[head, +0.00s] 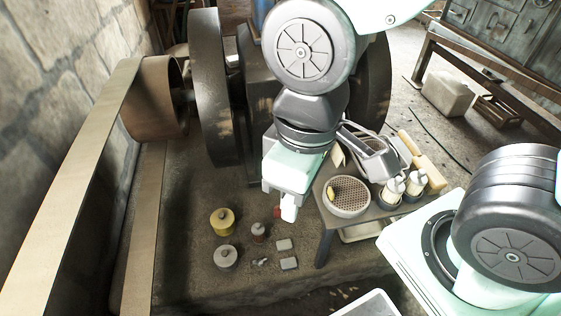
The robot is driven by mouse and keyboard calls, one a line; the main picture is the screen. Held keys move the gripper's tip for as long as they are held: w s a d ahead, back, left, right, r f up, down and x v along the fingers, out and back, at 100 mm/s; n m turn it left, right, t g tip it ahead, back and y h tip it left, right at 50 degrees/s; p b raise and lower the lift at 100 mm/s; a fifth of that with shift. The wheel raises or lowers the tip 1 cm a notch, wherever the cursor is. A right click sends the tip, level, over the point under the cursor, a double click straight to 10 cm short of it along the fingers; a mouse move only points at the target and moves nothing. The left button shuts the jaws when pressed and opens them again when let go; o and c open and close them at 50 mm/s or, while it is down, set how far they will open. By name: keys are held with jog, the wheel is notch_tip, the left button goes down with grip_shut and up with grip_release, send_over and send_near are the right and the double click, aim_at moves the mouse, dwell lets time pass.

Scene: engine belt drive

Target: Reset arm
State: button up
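My arm reaches down in front of the engine (258,125). My gripper (289,212) points downward above the stone floor, just left of the small table. Its fingertips show only as a small pale shape, so I cannot tell whether they are open or shut. A small red item (277,211) shows beside the fingertips, partly hidden; I cannot tell whether it touches them. The wide beige belt (62,205) runs from the brown pulley (153,98) toward the lower left.
A small table (326,235) holds a round sieve-like bowl (347,197), a metal toolbox (372,158) and bottles (393,189). A yellow can (222,221), a grey can (226,256) and several small parts sit on the floor. A dark flywheel (213,95) stands behind.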

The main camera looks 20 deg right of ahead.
notch_tip(320, 180, up, 17)
jog(key=p, duration=1.6)
jog(key=shift+p, duration=0.3)
jog(key=shift+f, duration=0.1)
